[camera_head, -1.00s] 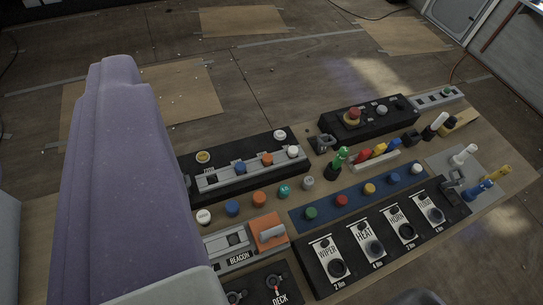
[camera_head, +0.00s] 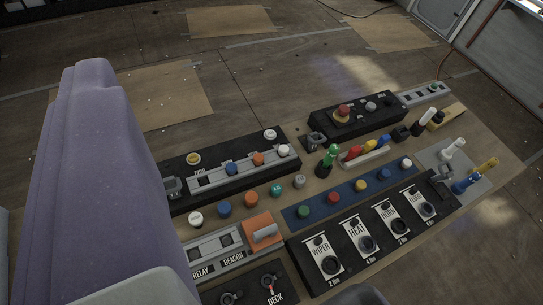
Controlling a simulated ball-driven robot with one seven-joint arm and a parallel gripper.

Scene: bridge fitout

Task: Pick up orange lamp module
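Several orange parts are on the console. A small round orange lamp (camera_head: 251,199) stands in a loose row on the wood top between blue and teal ones. Another orange lamp (camera_head: 259,159) sits in the grey rail of the back-left black panel, between a blue and a white one. A larger orange block (camera_head: 264,229) with a grey cylinder on it sits at the right end of the grey rail marked RELAY and BEACON. I cannot tell for certain which is the lamp module. My gripper's fingers do not show.
A black switch panel (camera_head: 300,262) with WIPER and HEAT labels fills the front right. Blue strip (camera_head: 335,198) carries several coloured buttons. Upright handles (camera_head: 452,150) stand at right. Floor behind the console is open.

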